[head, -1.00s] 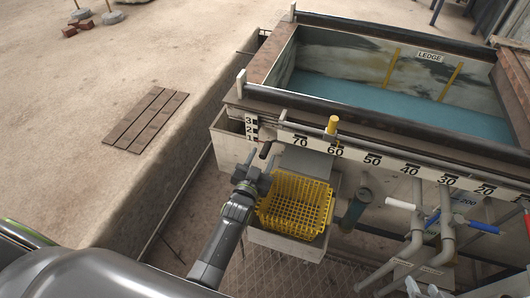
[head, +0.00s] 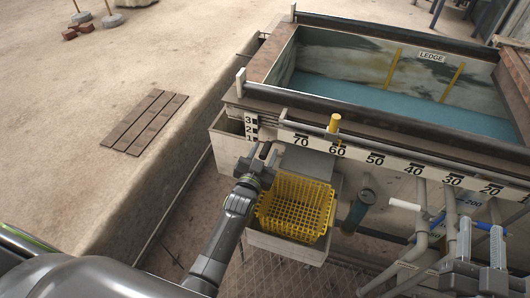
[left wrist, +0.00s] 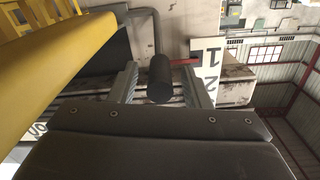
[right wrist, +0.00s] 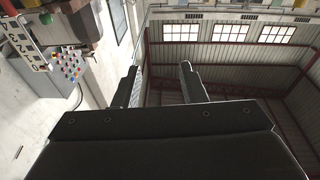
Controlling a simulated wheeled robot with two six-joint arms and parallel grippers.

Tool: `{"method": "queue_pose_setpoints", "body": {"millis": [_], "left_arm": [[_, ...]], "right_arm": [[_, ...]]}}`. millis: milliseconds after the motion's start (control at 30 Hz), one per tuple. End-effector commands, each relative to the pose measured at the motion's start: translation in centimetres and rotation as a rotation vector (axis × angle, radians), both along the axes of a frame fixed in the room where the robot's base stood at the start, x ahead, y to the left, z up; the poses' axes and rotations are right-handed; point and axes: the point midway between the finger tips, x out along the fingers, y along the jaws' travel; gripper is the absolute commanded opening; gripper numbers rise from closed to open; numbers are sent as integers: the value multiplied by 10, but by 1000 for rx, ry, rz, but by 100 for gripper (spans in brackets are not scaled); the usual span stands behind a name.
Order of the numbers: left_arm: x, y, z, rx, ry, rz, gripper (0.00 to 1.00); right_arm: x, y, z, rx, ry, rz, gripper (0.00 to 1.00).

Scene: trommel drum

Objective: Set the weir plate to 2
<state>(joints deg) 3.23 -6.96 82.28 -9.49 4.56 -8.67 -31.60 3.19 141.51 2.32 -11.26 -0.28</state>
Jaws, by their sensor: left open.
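The weir scale plate (head: 250,128), marked 1, 2 and 3, is on the tank's left front corner. In the left wrist view the scale (left wrist: 208,68) shows 1 and 2, with a red pointer (left wrist: 184,61) beside the 1. A dark cylindrical handle (left wrist: 160,80) on a bent grey rod sits between the fingers of my left gripper (left wrist: 160,88), which is open around it with gaps showing. In the head view the left gripper (head: 269,156) is just below the scale. My right gripper (head: 481,245) is open and empty at the lower right.
A yellow mesh basket (head: 295,206) sits right beside my left gripper. The tank (head: 400,100) holds blue-green water behind a long number strip (head: 375,160). Pipes and valves with blue and white handles (head: 405,205) stand near my right gripper.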

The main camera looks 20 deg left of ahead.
Motion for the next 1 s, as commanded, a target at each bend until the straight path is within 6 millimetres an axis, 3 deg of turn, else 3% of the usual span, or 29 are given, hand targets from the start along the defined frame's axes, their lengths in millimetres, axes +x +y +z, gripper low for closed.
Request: {"method": "queue_pose_setpoints", "body": {"millis": [333,767,1000], "left_arm": [[6,0,0,1,-1,-1,43],[7,-1,0,1,0,-1,43],[7,-1,0,1,0,-1,14]], "right_arm": [[-7,5,41,-60,-236,7,38],[-10,6,49,-71,-281,9,38],[-10,6,49,-71,-281,9,38]]}}
